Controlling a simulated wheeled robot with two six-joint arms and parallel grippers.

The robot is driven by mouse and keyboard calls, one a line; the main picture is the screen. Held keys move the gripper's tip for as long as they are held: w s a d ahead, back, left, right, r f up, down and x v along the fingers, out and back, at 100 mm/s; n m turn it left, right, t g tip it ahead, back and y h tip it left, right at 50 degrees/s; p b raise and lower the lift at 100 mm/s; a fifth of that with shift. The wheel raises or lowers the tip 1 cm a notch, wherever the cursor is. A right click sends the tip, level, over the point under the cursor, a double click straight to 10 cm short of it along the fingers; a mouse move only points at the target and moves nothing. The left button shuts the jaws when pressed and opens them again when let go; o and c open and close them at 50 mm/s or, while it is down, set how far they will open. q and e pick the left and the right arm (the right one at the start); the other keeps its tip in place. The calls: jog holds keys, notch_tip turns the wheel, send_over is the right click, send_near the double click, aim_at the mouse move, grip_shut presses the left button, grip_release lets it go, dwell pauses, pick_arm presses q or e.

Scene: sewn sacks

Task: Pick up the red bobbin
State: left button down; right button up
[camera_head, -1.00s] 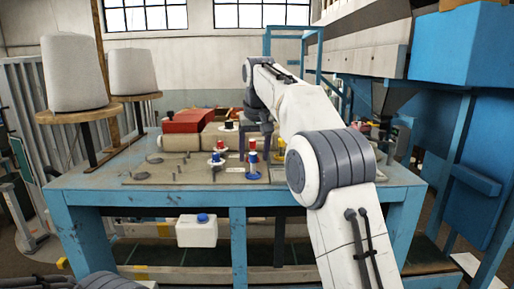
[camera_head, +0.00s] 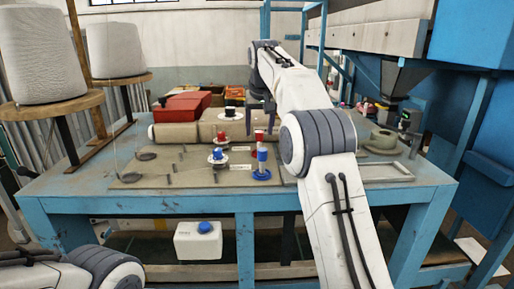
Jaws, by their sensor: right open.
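A red bobbin (camera_head: 259,135) stands on the board on the blue table, just behind a blue-and-white bobbin (camera_head: 262,154) on a blue base. A blue-topped piece (camera_head: 217,152) on a white disc stands at the left. My right gripper (camera_head: 261,108) points down, open, behind and above the red bobbin in the picture. It appears empty, and the gap between it and the bobbin is hard to judge. My left gripper is out of view; only my left arm shows at lower left.
Large thread cones (camera_head: 42,62) stand at left. Grey machinery (camera_head: 385,137) stands at right.

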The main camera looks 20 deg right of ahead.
aim_at(259, 141)
jog(key=shift+d+f, duration=0.25)
jog(key=shift+f, duration=0.05)
jog(key=p+x, duration=0.2)
jog(key=x, duration=0.3)
jog(key=shift+w+a+r, duration=0.1)
jog(key=shift+w+f, duration=0.1)
jog(key=shift+f, duration=0.15)
grip_shut()
